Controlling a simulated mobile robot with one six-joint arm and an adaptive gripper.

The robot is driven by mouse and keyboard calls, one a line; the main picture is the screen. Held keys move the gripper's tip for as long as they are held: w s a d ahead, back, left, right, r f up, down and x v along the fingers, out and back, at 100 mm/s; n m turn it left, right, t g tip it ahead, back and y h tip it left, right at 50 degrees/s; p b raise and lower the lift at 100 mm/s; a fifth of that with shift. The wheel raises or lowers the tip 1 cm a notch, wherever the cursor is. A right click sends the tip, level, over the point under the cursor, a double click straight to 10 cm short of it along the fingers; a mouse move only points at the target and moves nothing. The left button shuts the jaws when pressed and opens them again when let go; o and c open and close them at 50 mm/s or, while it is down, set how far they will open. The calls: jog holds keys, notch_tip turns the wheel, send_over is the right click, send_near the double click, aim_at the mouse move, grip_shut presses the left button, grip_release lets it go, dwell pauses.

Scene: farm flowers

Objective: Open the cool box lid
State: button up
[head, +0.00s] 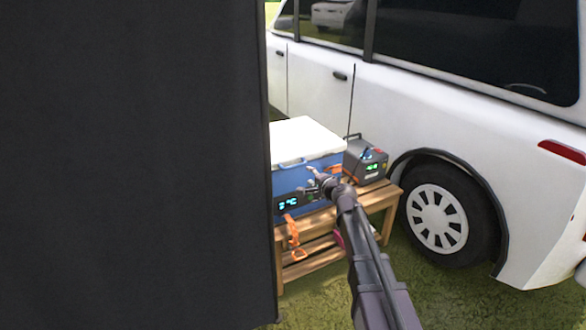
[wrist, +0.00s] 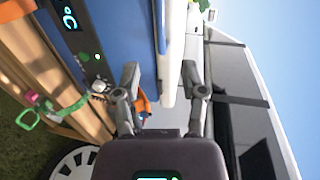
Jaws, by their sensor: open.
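The cool box (head: 300,179) is blue, with a white lid (head: 305,135) lying flat and shut on top. A small lit display (head: 288,204) is on its front. My gripper (head: 318,178) is at the front of the box, near its right corner and just below the lid. In the wrist view the open fingers of my gripper (wrist: 160,75) lie either side of the blue wall (wrist: 128,40) and the white lid edge (wrist: 173,45). I cannot tell whether a finger touches the box. The dark panel hides the box's left end in the head view.
The box stands on a slatted wooden bench (head: 376,198). A grey power unit (head: 366,162) with a green display sits to its right. An orange strap (head: 292,232) hangs in front. A white van (head: 440,110) stands close behind. A dark panel (head: 130,160) blocks the left.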

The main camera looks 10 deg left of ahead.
aim_at(295, 165)
jog(key=b+x, duration=0.2)
jog(key=x, duration=1)
